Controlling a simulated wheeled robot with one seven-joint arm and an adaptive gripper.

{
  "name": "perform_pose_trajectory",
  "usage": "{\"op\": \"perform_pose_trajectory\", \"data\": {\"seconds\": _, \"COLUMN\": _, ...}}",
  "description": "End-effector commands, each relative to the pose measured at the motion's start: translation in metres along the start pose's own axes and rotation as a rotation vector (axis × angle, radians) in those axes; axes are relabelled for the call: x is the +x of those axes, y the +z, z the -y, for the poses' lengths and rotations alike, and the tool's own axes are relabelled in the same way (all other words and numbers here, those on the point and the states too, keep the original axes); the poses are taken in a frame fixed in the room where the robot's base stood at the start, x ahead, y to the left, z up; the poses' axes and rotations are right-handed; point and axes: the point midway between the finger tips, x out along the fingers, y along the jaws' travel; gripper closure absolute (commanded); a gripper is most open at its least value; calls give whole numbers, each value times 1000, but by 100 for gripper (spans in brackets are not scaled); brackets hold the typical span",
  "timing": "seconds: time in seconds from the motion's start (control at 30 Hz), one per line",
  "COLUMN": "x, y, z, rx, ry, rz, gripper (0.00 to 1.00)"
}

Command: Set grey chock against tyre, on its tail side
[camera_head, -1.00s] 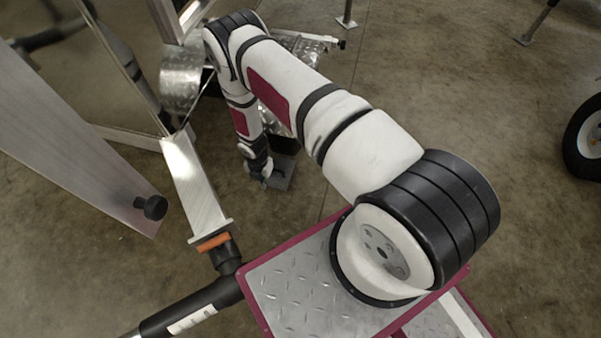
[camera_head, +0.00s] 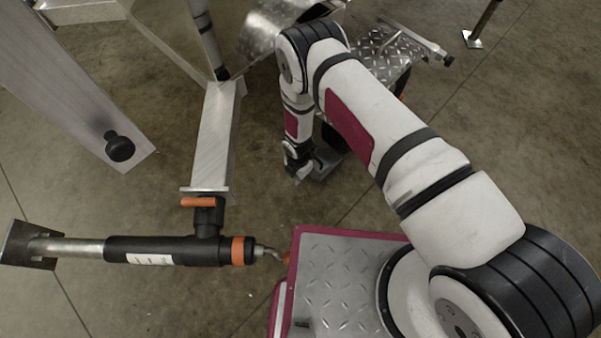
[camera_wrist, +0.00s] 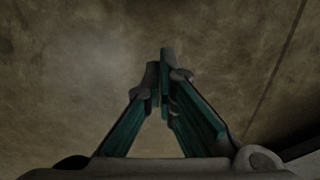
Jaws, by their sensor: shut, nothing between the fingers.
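The grey chock (camera_head: 327,164) lies on the floor in the head view, partly hidden by my gripper. The dark tyre (camera_head: 335,139) shows only as a small patch just above it, under the trailer's fender and behind my arm. I cannot tell whether chock and tyre touch. My gripper (camera_head: 297,179) points down close to the floor, at the chock's left side. In the wrist view my gripper (camera_wrist: 163,78) has its teal-padded fingers together at the tips, with nothing between them and bare floor beyond. A dark grey edge at the lower right there is unclear.
The trailer's aluminium beam (camera_head: 213,140) and a black jack with an orange collar (camera_head: 170,250) lie left of my arm. A slanted metal plate with a black knob (camera_head: 119,146) is at the left. The fender (camera_head: 268,25) is above. Floor below the gripper is clear.

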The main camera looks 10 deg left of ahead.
Motion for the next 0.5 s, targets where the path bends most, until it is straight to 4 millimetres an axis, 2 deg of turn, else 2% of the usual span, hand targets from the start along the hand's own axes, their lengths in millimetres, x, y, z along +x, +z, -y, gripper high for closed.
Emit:
{"op": "perform_pose_trajectory", "data": {"seconds": 0.03, "x": 15, "y": 0, "z": 0, "rx": 1, "ry": 0, "rz": 0, "gripper": 100}}
{"op": "perform_pose_trajectory", "data": {"seconds": 0.2, "x": 42, "y": 4, "z": 0, "rx": 3, "ry": 1, "rz": 1, "gripper": 100}}
{"op": "perform_pose_trajectory", "data": {"seconds": 0.3, "x": 38, "y": 21, "z": -1, "rx": 6, "ry": 3, "rz": 1, "gripper": 100}}
{"op": "perform_pose_trajectory", "data": {"seconds": 0.5, "x": 37, "y": 37, "z": 0, "rx": 1, "ry": 1, "rz": 0, "gripper": 100}}
